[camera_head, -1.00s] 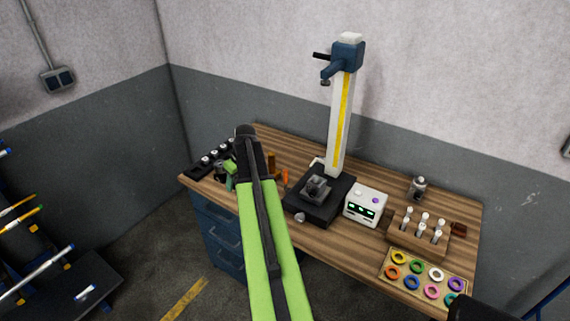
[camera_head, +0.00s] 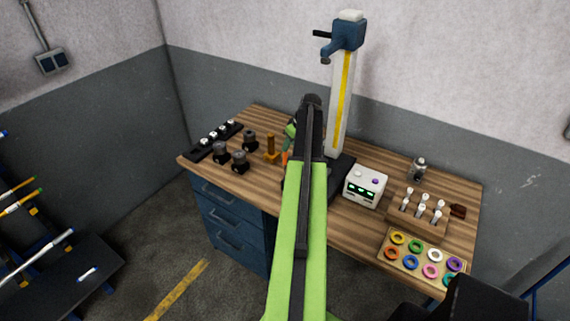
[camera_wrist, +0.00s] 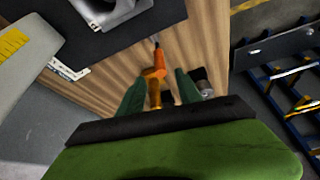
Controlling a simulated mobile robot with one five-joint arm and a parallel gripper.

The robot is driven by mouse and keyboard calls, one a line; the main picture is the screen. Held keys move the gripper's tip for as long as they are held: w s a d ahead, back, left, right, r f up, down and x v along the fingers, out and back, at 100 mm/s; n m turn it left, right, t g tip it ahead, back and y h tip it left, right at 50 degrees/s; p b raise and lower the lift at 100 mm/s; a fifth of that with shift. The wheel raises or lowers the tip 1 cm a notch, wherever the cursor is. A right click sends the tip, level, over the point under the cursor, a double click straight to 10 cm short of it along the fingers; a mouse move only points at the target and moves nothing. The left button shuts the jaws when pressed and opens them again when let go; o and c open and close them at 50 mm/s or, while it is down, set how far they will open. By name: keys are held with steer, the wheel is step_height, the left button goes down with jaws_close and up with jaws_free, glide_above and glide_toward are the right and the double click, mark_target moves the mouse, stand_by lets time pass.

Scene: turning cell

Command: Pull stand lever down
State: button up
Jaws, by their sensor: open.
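The stand has a white column (camera_head: 341,110) with a yellow strip and a blue head (camera_head: 347,35) high above the bench. A short black lever (camera_head: 322,33) sticks out level to the left from that head. My gripper (camera_head: 291,134) is largely hidden behind my arm in the head view, left of the column and well below the lever. In the wrist view my gripper (camera_wrist: 160,74) has its two dark green fingers apart. An orange tool (camera_wrist: 157,73) shows between and beyond them; I cannot tell its distance. The lever is not visible there. The column shows at upper left (camera_wrist: 22,60).
The wooden bench (camera_head: 340,215) carries a white box with green displays (camera_head: 366,186), a rack of white-topped pieces (camera_head: 418,221) and a tray of coloured rings (camera_head: 385,264). Black holders (camera_head: 240,162) and a brass post (camera_head: 270,147) stand left. Air around the stand head is clear.

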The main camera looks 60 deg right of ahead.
mark_target(284, 157)
steer(key=a+b+x, duration=0.1)
steer(key=b+x, duration=0.7)
steer(key=x, duration=0.3)
steer(key=shift+d, duration=0.45)
steer(key=shift+c, duration=0.4)
jaws_close()
